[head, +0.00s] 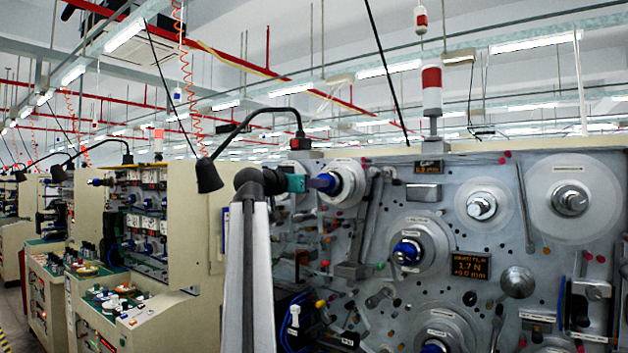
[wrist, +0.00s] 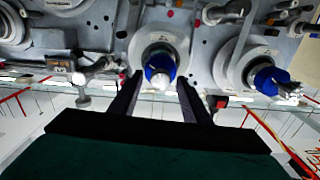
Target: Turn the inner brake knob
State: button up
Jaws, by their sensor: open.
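In the wrist view a blue knob with a white tip (wrist: 160,72) stands out from a pale round disc (wrist: 160,42). My gripper (wrist: 158,82) is open, with one dark finger on each side of the knob in the picture. Gaps show between the fingers and the knob; the depth between them is hard to judge. In the head view my gripper (head: 318,183) is at the upper left of the grey machine panel, in front of a white disc (head: 350,182). The knob there is largely hidden by my gripper. No label marks which knob is the inner brake knob.
Another blue knob (wrist: 270,80) on a disc is at the right in the wrist view. In the head view a blue-hubbed spindle (head: 408,252) and a display (head: 470,264) are lower right of my gripper. A black lamp (head: 207,177) hangs to its left.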

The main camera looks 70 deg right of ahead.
jog(key=shift+s+d, duration=0.15)
jog(key=shift+d, duration=0.35)
jog(key=c, duration=0.9)
jog(key=shift+d, duration=0.2)
jog(key=shift+c, duration=0.7)
jog(key=shift+a, duration=0.2)
